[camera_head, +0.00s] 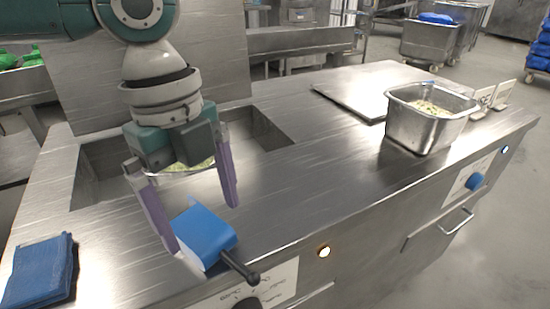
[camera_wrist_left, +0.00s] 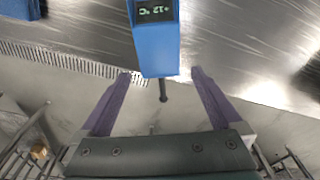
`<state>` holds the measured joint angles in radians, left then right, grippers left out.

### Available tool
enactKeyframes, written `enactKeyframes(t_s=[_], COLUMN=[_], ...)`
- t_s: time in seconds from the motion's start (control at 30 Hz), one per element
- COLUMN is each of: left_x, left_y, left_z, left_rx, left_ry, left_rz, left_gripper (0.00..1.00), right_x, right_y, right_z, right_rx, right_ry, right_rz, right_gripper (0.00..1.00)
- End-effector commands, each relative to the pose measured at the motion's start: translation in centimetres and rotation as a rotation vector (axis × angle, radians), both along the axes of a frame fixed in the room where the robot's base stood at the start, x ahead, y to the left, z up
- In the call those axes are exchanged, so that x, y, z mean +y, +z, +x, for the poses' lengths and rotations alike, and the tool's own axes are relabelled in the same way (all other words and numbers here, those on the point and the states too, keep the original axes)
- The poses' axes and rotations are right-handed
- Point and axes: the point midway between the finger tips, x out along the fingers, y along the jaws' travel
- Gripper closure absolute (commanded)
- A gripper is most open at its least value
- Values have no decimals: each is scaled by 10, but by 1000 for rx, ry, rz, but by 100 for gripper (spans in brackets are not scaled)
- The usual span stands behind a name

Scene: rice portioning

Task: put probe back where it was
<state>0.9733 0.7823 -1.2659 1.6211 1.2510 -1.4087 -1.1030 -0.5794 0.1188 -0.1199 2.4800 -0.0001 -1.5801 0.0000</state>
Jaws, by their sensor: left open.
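The probe is a blue block-shaped device (camera_head: 208,235) at the front edge of the counter, with a thin black rod pointing out past the edge. In the left wrist view its blue body (camera_wrist_left: 155,48) comes in from the top, with a small dark display reading about +12 °C. My left gripper (camera_head: 203,228) is open, its purple fingers on either side of the blue body in the head view. In the wrist view the open fingers (camera_wrist_left: 161,74) flank the probe's near end with gaps on both sides. My right gripper is not in view.
A folded blue cloth (camera_head: 40,271) lies at the front left of the counter. A steel pan of food (camera_head: 417,131) stands at the right, beside a flat steel plate (camera_head: 350,97). Behind my gripper is a sunken well (camera_head: 95,175) with food partly hidden. The middle counter is clear.

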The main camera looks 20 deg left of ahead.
Motion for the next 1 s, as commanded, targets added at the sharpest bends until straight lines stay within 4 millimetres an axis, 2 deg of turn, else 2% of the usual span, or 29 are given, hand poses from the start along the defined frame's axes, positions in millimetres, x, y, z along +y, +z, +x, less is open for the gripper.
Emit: enactKeyframes(t_s=[0.03, 0.2, 0.3, 0.43, 0.57, 0.73, 0.8, 0.9, 1.0], left_x=[2, 6, 7, 6, -13, -72, -95, -115, -115], left_y=[15, 50, 65, 74, 61, 28, 19, 13, 8], left_z=[2, 2, 3, 2, -7, -36, -49, -64, -78], left_rx=[-6, -4, -4, -1, -5, -43, -61, -73, -75], left_ry=[1, 0, 0, 0, 8, 128, 241, 460, 742], left_rz=[0, 0, 0, -1, -16, -116, -181, -267, -326], left_gripper=[1, 1, 1, 1, 1, 1, 1, 1, 1], right_x=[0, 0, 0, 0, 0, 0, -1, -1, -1], right_y=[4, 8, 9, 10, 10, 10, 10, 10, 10], right_z=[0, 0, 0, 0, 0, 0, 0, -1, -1], right_rx=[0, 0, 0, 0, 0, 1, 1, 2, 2], right_ry=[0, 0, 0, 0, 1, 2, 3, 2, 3], right_rz=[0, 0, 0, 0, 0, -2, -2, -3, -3], right_gripper=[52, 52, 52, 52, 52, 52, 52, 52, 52])
